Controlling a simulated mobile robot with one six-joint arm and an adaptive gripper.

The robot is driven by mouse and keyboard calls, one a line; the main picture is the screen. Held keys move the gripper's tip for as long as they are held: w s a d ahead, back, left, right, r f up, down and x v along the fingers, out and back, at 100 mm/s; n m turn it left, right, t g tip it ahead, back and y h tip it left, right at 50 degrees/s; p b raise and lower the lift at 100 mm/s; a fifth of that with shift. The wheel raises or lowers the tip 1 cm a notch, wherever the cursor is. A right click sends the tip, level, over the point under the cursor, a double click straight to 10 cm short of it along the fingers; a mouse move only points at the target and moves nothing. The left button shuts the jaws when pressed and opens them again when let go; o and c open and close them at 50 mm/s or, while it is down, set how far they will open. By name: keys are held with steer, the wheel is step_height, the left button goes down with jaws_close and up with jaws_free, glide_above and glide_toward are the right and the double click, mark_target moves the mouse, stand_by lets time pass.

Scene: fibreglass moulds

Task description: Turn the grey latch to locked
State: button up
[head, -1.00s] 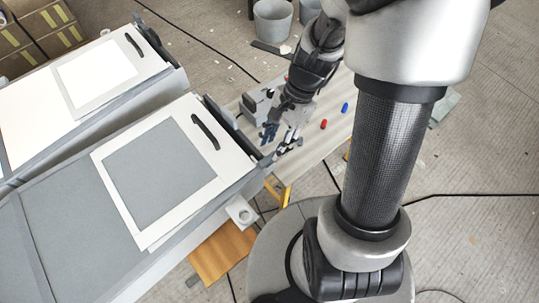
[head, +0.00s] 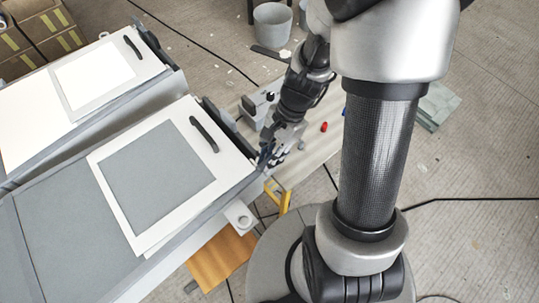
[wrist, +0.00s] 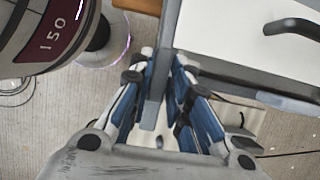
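My gripper (wrist: 167,65) has blue-padded fingers, which stand apart on either side of a narrow grey bar (wrist: 153,108) in the wrist view. The bar looks like the grey latch; whether the pads touch it is hard to tell. In the head view my gripper (head: 268,158) is at the right corner of the nearer mould (head: 118,205), and it and my wrist hide the latch there. Whether the latch is turned cannot be read.
The mould's white lid carries a dark handle (head: 204,134), also seen in the wrist view (wrist: 292,28). A small bracket with a round knob (head: 241,219) juts from the mould's side. A bench (head: 318,150) with a red piece (head: 324,127) lies behind my gripper. A grey bucket (head: 272,24) stands farther back.

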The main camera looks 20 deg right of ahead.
jaws_close()
stand_by(0.5)
steer(key=n+g+p, duration=0.1)
steer(key=n+p, duration=0.1)
steer(key=n, duration=0.1)
steer(key=shift+n+h, duration=0.3)
steer(key=shift+h, duration=0.1)
steer(key=n+p, duration=0.1)
steer(key=n, duration=0.1)
steer(key=n+g+h+p, duration=0.1)
steer(key=n, duration=0.1)
steer(key=shift+w+a+n+g, duration=0.15)
steer(key=shift+n+g, duration=0.15)
steer(key=n+h, duration=0.1)
steer(key=n, duration=0.1)
steer(key=n+h+p, duration=0.1)
steer(key=n, duration=0.2)
steer(key=shift+a+g, duration=0.15)
steer(key=shift+g, duration=0.15)
steer(key=shift+a+n+h+p, duration=0.1)
steer(key=shift+n+h+p, duration=0.75)
steer(key=shift+n, duration=1.55)
